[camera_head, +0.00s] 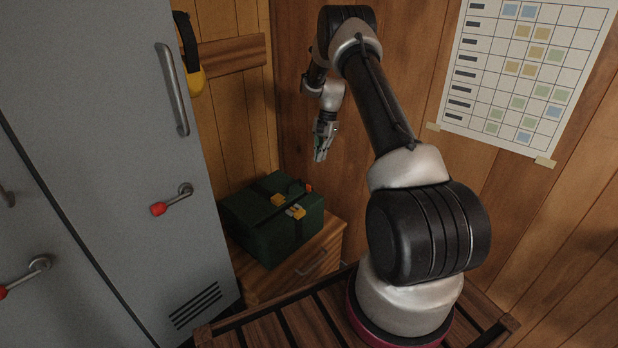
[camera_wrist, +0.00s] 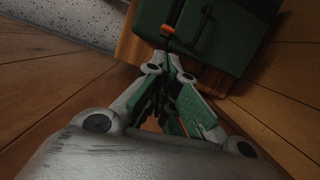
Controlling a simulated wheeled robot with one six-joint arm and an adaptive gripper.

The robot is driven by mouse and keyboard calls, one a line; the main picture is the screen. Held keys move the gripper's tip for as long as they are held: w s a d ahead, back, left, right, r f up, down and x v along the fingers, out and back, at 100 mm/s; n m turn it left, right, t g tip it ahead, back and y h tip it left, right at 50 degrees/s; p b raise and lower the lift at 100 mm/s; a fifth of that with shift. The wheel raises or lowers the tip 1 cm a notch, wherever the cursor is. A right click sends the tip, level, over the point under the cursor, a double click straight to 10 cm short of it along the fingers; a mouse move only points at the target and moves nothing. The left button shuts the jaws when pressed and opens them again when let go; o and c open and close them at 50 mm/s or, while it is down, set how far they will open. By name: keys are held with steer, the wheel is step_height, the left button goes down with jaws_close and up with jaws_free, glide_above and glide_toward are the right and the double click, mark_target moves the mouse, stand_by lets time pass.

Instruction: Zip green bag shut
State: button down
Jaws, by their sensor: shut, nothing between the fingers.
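The green bag (camera_head: 264,240) sits on a low wooden cabinet in the corner. A small orange-red tab (camera_head: 308,187) shows at the bag's far right edge; an orange tab also shows in the wrist view (camera_wrist: 168,29) on the green bag (camera_wrist: 232,28). I cannot tell how far the zip is closed. My gripper (camera_head: 320,157) hangs above and to the right of the bag, apart from it, fingers pointing down. Its fingers are shut and empty. In the wrist view the fingertips (camera_wrist: 168,58) appear just below the orange tab.
The wooden cabinet (camera_head: 322,262) has a metal drawer handle. A grey locker (camera_head: 100,120) with red-tipped handles (camera_head: 158,209) stands close on the left. A yellow and black object (camera_head: 192,70) hangs behind it. A wall chart (camera_head: 522,75) hangs at right. Wood walls close the corner behind the bag.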

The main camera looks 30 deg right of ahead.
step_height(320, 180, down, 10)
steer(key=s+a+m, duration=0.1)
steer(key=a, duration=0.1)
steer(key=shift+a, duration=0.25)
steer(key=shift+r, duration=0.15)
stand_by(0.4)
steer(key=s+a, duration=0.3)
steer(key=a, duration=0.5)
steer(key=s+a, duration=0.2)
steer(key=a, duration=0.5)
steer(key=s+a, duration=0.3)
steer(key=a, duration=0.5)
steer(key=shift+s+a, duration=0.3)
steer(key=shift+a, duration=0.05)
steer(key=shift+r, duration=0.1)
